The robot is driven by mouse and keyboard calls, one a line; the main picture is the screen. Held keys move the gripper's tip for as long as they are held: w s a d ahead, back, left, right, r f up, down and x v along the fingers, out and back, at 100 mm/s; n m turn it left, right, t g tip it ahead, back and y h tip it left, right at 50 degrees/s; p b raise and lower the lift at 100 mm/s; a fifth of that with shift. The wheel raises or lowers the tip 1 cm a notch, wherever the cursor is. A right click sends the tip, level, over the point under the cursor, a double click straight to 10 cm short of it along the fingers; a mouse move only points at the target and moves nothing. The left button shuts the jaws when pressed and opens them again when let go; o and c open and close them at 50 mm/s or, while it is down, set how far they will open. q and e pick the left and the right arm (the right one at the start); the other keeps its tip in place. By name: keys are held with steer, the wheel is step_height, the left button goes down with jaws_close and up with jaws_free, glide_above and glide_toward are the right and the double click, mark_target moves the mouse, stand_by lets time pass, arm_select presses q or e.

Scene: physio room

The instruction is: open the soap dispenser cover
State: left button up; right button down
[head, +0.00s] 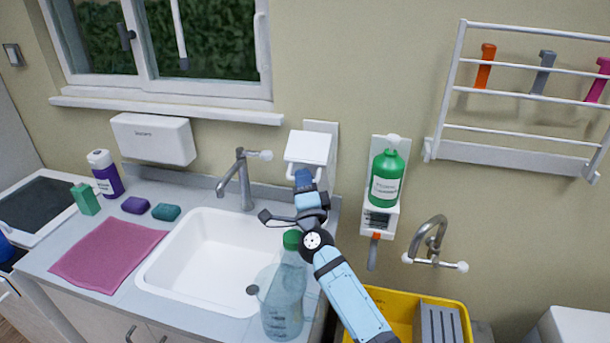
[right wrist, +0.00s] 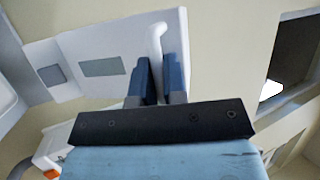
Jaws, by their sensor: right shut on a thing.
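The white soap dispenser (head: 308,147) is mounted on the wall right of the sink tap. Its boxy front cover shows in the head view; I cannot tell how far it stands from the back plate. My right gripper (head: 304,180) is just below the cover's front. In the right wrist view, my right gripper's blue fingers (right wrist: 161,80) are shut on a white curved handle (right wrist: 156,42), which stands out from a white panel (right wrist: 105,45). The fingers hide the handle's lower part. My left gripper is not in view.
A green bottle (head: 386,178) sits in a wall holder right of the dispenser. The sink (head: 212,255) and tap (head: 241,180) lie left. A yellow crate (head: 385,300) is at lower right.

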steer(key=shift+s+f, duration=0.1)
stand_by(0.3)
steer(key=c, duration=1.2)
jaws_free()
